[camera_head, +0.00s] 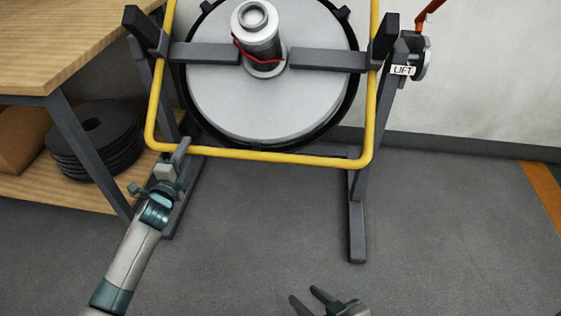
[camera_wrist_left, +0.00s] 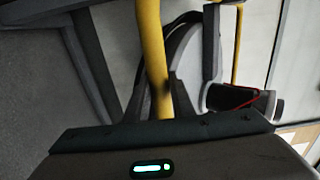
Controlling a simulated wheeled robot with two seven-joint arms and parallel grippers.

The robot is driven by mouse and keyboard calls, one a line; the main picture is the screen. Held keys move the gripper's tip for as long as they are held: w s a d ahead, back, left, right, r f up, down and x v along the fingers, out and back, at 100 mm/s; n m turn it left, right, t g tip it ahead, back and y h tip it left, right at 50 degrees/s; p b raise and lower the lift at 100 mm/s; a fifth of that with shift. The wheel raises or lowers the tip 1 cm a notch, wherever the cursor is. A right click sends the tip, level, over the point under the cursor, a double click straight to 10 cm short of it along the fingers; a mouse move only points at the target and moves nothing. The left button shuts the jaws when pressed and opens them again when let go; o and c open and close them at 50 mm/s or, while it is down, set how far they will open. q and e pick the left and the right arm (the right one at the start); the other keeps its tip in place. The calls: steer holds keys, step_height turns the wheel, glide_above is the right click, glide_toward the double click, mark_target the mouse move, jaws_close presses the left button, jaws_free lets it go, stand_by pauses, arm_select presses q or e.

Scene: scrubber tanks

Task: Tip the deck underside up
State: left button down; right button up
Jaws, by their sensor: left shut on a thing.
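The deck (camera_head: 225,105) is a round light-grey disc with a black rim, hung in a dark stand with a yellow tube frame (camera_head: 262,157) around it. A metal cylinder with a red band (camera_head: 258,38) stands out from its middle. My left gripper (camera_head: 175,153) is at the frame's lower left corner. In the left wrist view, its fingers (camera_wrist_left: 152,103) are closed around the yellow tube (camera_wrist_left: 151,50). My right gripper (camera_head: 308,298) is low in the head view, its fingers apart and empty, away from the stand.
A LIFT label (camera_head: 403,70) and a round fitting with a red handle (camera_head: 425,15) are at the stand's right. A wooden bench (camera_head: 60,45) with black discs (camera_head: 95,140) on its shelf is at the left. The floor in front of the stand is clear.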

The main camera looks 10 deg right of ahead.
arm_select(q)
steer(key=shift+f, duration=0.35)
steer(key=shift+w+d+f+b, duration=0.1)
steer(key=shift+w+f+b, duration=0.1)
steer(key=shift+f+b, duration=0.2)
steer(key=w+d+f+b, duration=0.1)
steer(key=w+f+b, duration=0.2)
steer(key=w+b, duration=0.1)
steer(key=shift+w+d+f+b, duration=0.25)
steer(key=shift+w+f+b, duration=0.15)
steer(key=shift+b, duration=0.1)
